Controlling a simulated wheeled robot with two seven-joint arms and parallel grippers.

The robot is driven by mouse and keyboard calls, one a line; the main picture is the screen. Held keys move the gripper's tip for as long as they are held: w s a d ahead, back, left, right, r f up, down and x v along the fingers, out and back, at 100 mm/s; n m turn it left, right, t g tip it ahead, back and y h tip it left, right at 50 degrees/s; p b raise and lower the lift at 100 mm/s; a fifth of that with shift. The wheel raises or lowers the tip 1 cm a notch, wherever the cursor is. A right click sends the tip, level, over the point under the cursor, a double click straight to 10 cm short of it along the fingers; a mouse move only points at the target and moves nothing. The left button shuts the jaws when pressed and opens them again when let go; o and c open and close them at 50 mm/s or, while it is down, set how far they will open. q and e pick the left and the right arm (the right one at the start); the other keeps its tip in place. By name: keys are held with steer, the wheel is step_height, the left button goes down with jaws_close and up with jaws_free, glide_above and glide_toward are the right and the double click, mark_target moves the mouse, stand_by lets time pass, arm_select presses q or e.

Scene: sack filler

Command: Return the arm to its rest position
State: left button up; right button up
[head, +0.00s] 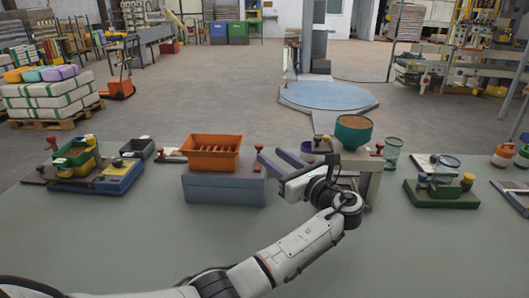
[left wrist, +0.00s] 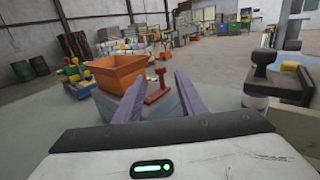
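My left arm (head: 300,245) reaches in from the lower left over the grey-green table (head: 130,245). Its gripper (head: 272,160) has two purple fingers, pointing left in the head view toward an orange bin (head: 213,153) on a blue-grey block (head: 223,188). In the left wrist view the fingers (left wrist: 163,92) are spread apart with nothing held. A red-handled piece (left wrist: 158,87) shows beyond and between them, by the orange bin (left wrist: 115,73). My wrist hides part of the filler stand with the teal bowl (head: 353,132). My right gripper is in neither view.
Close to the arm are the filler stand and a clear cup (head: 392,152). A green block with a glass dish (head: 441,193) stands to the right. A blue tray with small bins (head: 95,178) is at the left. The table's front left is clear.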

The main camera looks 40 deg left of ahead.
arm_select(q)
steer(key=shift+v, duration=1.2)
